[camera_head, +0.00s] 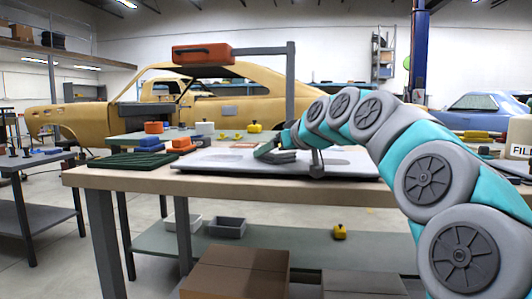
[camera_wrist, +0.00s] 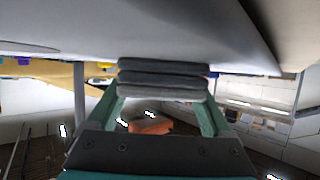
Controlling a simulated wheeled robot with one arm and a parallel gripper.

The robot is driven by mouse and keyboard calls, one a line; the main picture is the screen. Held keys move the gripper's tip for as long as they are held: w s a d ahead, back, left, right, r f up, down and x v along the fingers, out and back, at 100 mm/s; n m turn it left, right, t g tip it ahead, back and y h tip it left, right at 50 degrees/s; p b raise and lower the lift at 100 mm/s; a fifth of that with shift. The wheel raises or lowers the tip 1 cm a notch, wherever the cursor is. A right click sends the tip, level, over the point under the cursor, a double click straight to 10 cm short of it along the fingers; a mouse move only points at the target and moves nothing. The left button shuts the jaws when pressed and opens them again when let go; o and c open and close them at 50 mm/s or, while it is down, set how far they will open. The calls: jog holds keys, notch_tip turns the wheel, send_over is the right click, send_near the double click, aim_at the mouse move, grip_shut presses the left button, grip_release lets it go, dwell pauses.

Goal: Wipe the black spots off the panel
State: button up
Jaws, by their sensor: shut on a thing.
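The panel (camera_head: 215,161) is a wide, light grey sheet lying on the workbench in the head view. It also fills the top of the wrist view (camera_wrist: 150,28), which looks upside down. My gripper (camera_head: 274,153) is low over the panel's middle. In the wrist view my gripper's (camera_wrist: 163,96) two green fingers are shut on a folded grey pad (camera_wrist: 163,80) in layers. The pad is right against or very near the panel face; I cannot tell which. I cannot make out any black spots; my arm and gripper hide part of the panel.
The workbench's (camera_head: 125,178) near edge is bare wood. A post with an overhead arm (camera_head: 290,85) rises behind the panel. Cardboard boxes (camera_head: 235,272) sit below.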

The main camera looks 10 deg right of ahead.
jog(key=shift+s+d+r+b, duration=0.15)
jog(key=shift+s+d, duration=0.15)
jog(key=shift+d, duration=0.8)
jog(key=shift+s+d+b, duration=0.15)
jog(key=shift+s+d, duration=0.1)
jog(key=shift+d, duration=1)
jog(key=shift+w+a+f, duration=0.1)
jog(key=shift+w+a, duration=0.2)
jog(key=shift+a, duration=0.4)
jog(key=shift+w+a+f, duration=0.1)
jog(key=shift+w+a, duration=0.15)
jog(key=shift+a, duration=0.45)
jog(key=shift+w+a+f+p, duration=0.1)
jog(key=shift+a+p, duration=0.05)
jog(key=shift+a, duration=0.3)
jog(key=shift+w+a+p, duration=0.1)
jog(key=shift+a+p, duration=0.05)
jog(key=shift+a, duration=0.3)
jog(key=shift+w+a+p, duration=0.2)
jog(key=shift+w+a, duration=0.1)
jog(key=shift+a, duration=0.65)
jog(key=shift+w+a+p, duration=0.2)
jog(key=shift+w+a, duration=0.1)
jog(key=shift+a, duration=0.6)
jog(key=shift+d+r+p, duration=0.1)
jog(key=shift+r+p, duration=1.6)
jog(key=shift+r, duration=1.6)
